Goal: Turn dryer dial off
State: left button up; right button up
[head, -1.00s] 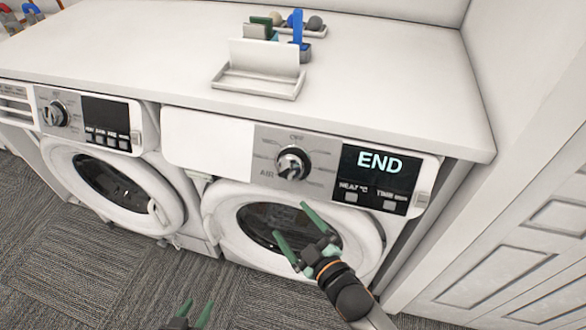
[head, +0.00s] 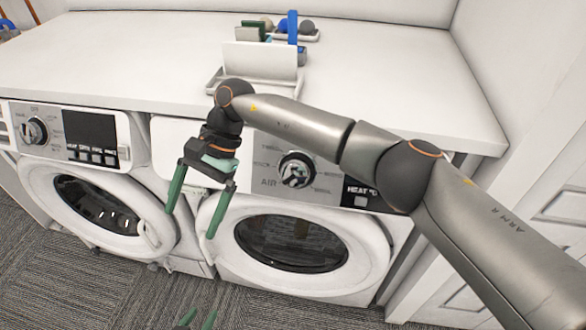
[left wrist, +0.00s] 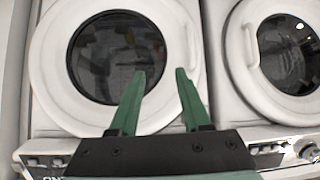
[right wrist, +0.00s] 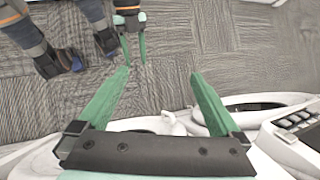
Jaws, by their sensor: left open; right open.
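The dryer (head: 291,243) is the right-hand machine, with its round door closed. Its silver dial (head: 297,170) shows in the head view just below my right forearm; "AIR" is legible at its lower left, and the label above it is hidden. I cannot tell exactly where the dial points. My right gripper (head: 190,222) is open and empty, pointing down left of the dial, in front of the gap between the machines. My left gripper (head: 197,320) is open and low at the bottom edge, with only its fingertips showing; in the left wrist view (left wrist: 160,73) it faces the dryer door, apart from it.
A second machine (head: 150,185) stands at left with its own dial (head: 34,131). The white counter (head: 120,60) above holds a tray (head: 215,82) and small items. White cabinet doors (head: 555,220) stand at right. Grey carpet floor (head: 70,270) is open in front.

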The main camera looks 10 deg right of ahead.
jog(key=w+d+r+n+t+h, duration=0.3)
jog(key=w+d+r+h, duration=0.15)
jog(key=w+d, duration=0.3)
jog(key=t+h, duration=0.1)
jog(key=h, duration=0.4)
send_near(292, 165)
pick_arm(q)
jog(key=shift+g+h, duration=0.4)
jog(key=s+d+f+b, duration=0.2)
jog(key=shift+s+d+f, duration=0.25)
jog(key=shift+s+f, duration=0.05)
jog(key=shift+f, duration=0.1)
pick_arm(e)
jog(key=shift+y, duration=0.25)
jog(key=x, duration=1.1)
jog(key=shift+d+r, duration=0.1)
jog(key=shift+d, duration=0.05)
jog(key=c, duration=1.3)
jog(key=shift+o, duration=0.2)
